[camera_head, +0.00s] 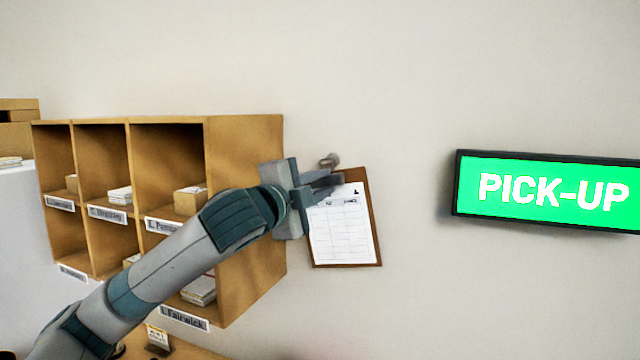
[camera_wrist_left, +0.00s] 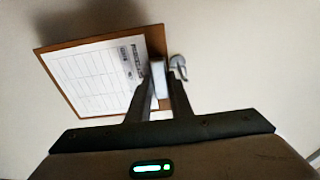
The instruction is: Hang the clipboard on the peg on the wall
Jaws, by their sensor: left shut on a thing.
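The clipboard (camera_head: 345,235) is a brown board with a white printed sheet, slightly tilted, in front of the wall right of the shelf. My left gripper (camera_head: 326,186) is shut on its upper edge. In the left wrist view, the fingers (camera_wrist_left: 158,82) close at the edge of the clipboard (camera_wrist_left: 92,75). The peg (camera_head: 330,160) is a small metallic piece on the wall just above the clipboard's top edge. In the left wrist view, the peg (camera_wrist_left: 178,66) is to the right of the fingers, beside the board's top edge. The clipboard's hole is hidden. My right gripper is out of view.
A wooden pigeonhole shelf (camera_head: 245,140) with labelled compartments and stacked cards is left of the clipboard, behind my left arm. A green lit PICK-UP sign (camera_head: 550,190) is on the wall at right. The wall between clipboard and sign is bare.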

